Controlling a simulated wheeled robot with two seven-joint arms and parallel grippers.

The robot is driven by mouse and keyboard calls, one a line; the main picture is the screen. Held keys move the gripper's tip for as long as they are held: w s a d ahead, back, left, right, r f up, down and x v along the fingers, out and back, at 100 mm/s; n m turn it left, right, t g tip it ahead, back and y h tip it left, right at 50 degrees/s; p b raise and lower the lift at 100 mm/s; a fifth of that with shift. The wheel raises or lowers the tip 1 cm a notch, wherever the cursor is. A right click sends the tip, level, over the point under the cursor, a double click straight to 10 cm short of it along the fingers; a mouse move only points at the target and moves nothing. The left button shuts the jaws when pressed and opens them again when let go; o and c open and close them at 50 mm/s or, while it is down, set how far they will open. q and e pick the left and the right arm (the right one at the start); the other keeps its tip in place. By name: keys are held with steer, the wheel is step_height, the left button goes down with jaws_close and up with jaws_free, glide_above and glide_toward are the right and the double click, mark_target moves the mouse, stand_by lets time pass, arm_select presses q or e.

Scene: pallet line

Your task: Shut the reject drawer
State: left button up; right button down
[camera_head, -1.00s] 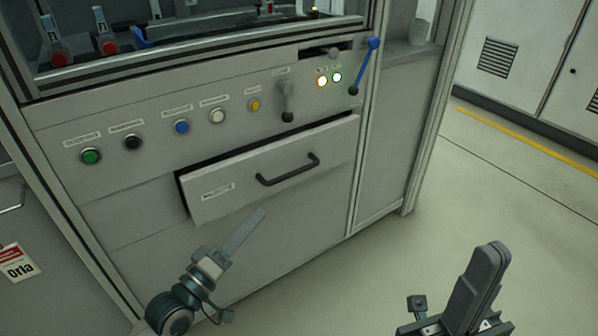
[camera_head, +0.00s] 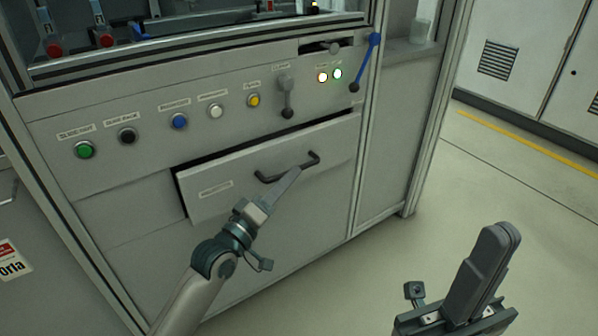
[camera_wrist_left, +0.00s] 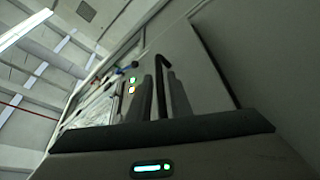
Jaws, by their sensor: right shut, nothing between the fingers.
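The reject drawer (camera_head: 225,190) is a grey front low in the machine panel. It stands partly out, with a dark gap along its top and left edges. Its black bar handle (camera_head: 311,163) is on the front; it also shows in the left wrist view (camera_wrist_left: 161,68). My left gripper (camera_head: 294,174) reaches the drawer front with its fingertips overlapping the handle. In the left wrist view its two fingers are apart, with the handle seen between them; contact cannot be told. My right gripper (camera_head: 500,235) is shut and empty, well away from the drawer at lower right.
Above the drawer is a row of buttons, including a green one (camera_head: 84,149), a grey lever (camera_head: 287,100) and a blue-handled lever (camera_head: 366,62). A machine post (camera_head: 438,120) stands to the right. Open floor (camera_head: 490,190) lies beyond it.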

arm_select(q)
steer(key=shift+b+x, duration=0.45)
steer(key=shift+x, duration=1.8)
jaws_close()
